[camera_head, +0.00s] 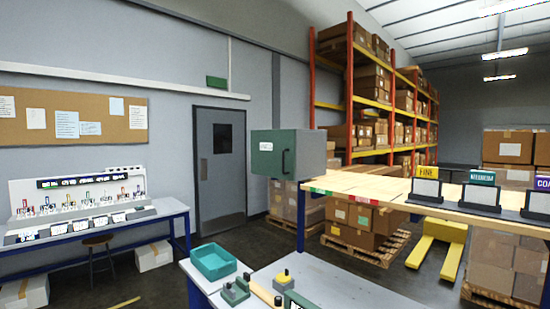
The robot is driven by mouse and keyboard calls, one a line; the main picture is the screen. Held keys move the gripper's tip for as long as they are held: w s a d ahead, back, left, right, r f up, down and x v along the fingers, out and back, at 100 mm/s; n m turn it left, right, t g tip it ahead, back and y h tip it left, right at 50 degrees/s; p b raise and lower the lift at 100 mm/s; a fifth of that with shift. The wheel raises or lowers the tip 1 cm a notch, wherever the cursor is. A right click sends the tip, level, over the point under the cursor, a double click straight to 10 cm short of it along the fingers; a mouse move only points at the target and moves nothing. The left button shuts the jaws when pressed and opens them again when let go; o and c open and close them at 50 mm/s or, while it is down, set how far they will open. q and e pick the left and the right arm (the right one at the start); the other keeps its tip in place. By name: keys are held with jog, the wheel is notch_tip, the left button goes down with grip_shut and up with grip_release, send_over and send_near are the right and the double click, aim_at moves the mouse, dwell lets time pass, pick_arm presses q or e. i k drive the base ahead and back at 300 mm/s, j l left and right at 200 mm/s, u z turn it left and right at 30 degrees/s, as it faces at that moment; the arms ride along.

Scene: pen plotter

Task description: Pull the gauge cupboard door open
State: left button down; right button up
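The gauge cupboard (312,154) is a grey-green box at the centre of the head view, at about the height of the wooden shelf's left end. Its door (272,165) faces me and to the left, and looks closed. The door has a small white label (266,146) and a dark vertical bar handle (284,161) near its right edge. The inside of the cupboard is hidden. Neither of my grippers is in view, and nothing touches the handle.
Below the cupboard is a pale bench (340,290) with a teal tray (213,262) and small green and yellow fixtures (236,291). The wooden shelf (370,187) with labelled stands extends right. A blue-legged table (160,209) is at left. Open floor lies between.

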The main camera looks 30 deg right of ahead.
aim_at(273, 152)
jog(key=i, duration=3.35)
jog(key=z, duration=2.3)
